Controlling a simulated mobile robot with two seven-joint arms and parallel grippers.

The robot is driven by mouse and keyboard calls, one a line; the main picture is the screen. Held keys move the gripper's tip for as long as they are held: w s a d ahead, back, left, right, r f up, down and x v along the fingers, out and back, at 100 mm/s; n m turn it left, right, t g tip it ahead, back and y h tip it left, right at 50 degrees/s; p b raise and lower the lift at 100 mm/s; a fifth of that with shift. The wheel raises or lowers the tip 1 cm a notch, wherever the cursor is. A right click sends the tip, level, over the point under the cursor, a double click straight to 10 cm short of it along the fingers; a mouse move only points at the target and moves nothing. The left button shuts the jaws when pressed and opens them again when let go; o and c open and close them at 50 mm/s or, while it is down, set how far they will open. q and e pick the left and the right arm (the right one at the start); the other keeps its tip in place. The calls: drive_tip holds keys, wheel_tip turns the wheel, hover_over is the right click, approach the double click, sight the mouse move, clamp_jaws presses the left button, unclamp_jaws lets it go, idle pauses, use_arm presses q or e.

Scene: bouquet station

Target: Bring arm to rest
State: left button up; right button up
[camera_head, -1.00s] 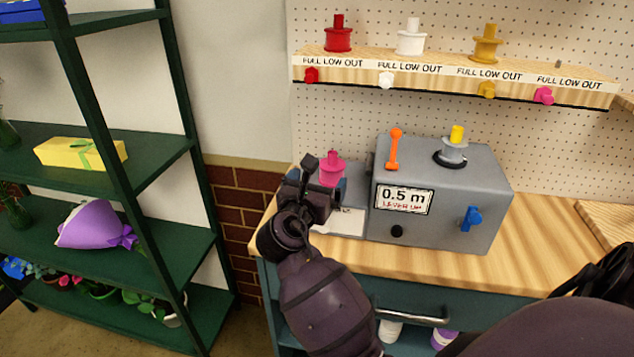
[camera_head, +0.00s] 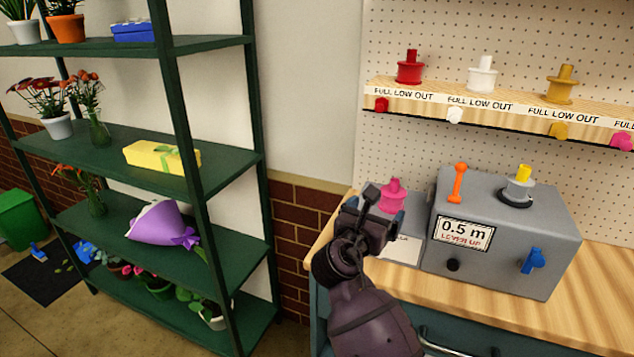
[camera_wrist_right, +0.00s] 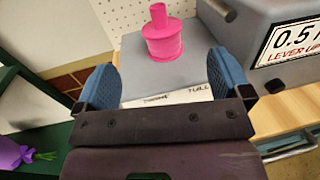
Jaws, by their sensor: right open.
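My right gripper (camera_head: 374,212) reaches up from the bottom of the head view, in front of the left end of the grey machine (camera_head: 530,235). In the right wrist view its two blue fingertips (camera_wrist_right: 162,82) stand wide apart with nothing between them. A pink spool (camera_head: 392,196) stands upright on the low grey block beside the machine. It also shows in the right wrist view (camera_wrist_right: 162,38), beyond the fingers and apart from them. My left gripper is not in view.
The wooden bench (camera_head: 600,290) carries the machine, which has an orange lever (camera_head: 459,182) and a blue knob (camera_head: 533,261). A spool shelf (camera_head: 500,112) hangs above. A green rack (camera_head: 245,262) with flowers, a yellow box (camera_head: 162,157) and a purple bouquet (camera_head: 155,224) stands left.

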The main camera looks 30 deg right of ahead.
drive_tip(key=s+f+m+g+y, duration=0.3)
drive_tip(key=s+f+m+y, duration=0.4)
drive_tip(key=s+f+m, duration=0.6)
drive_tip(key=s+a+f+m+g+y, duration=0.2)
drive_tip(key=s+a+f+m+y, duration=0.15)
drive_tip(key=s+m, duration=0.4)
drive_tip(key=s+a+f+m+g+y, duration=0.25)
drive_tip(key=s+a+m+y, duration=0.2)
drive_tip(key=s, duration=0.55)
drive_tip(key=w+f+n+t, duration=0.1)
drive_tip(key=w+f+t, duration=0.6)
drive_tip(key=f+t, duration=0.2)
drive_tip(key=shift+a+f, duration=0.15)
drive_tip(key=shift+f, duration=0.65)
